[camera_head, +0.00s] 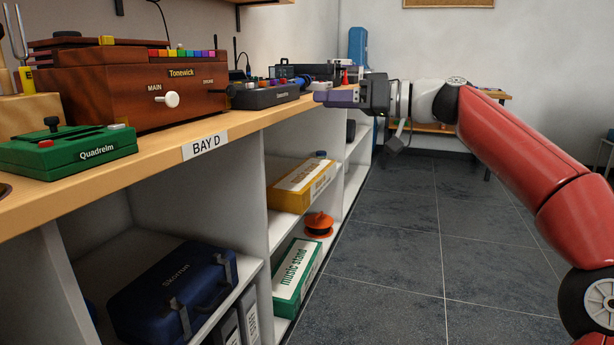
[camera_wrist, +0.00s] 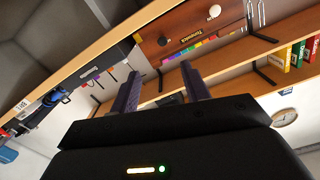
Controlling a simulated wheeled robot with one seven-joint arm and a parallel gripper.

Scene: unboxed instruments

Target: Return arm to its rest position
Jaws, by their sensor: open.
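My gripper (camera_head: 337,96) is at the end of my red arm, pointing left beside the front edge of the bench (camera_head: 240,128). In the wrist view its two purple fingers (camera_wrist: 160,88) stand apart with nothing between them. The head view sees the fingers nearly side-on, just past the dark Quadrelm-style black box (camera_head: 268,95) on the bench. The arm reaches out over the aisle from the right side of the picture, held at about bench height.
The wooden Tonewick box (camera_head: 180,105) and green Quadrelm unit (camera_head: 68,150) stand on the bench. Shelves below hold a blue case (camera_head: 175,290), a yellow box (camera_head: 302,184) and a music stand box (camera_head: 297,277). The tiled floor (camera_head: 400,270) in the aisle is clear.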

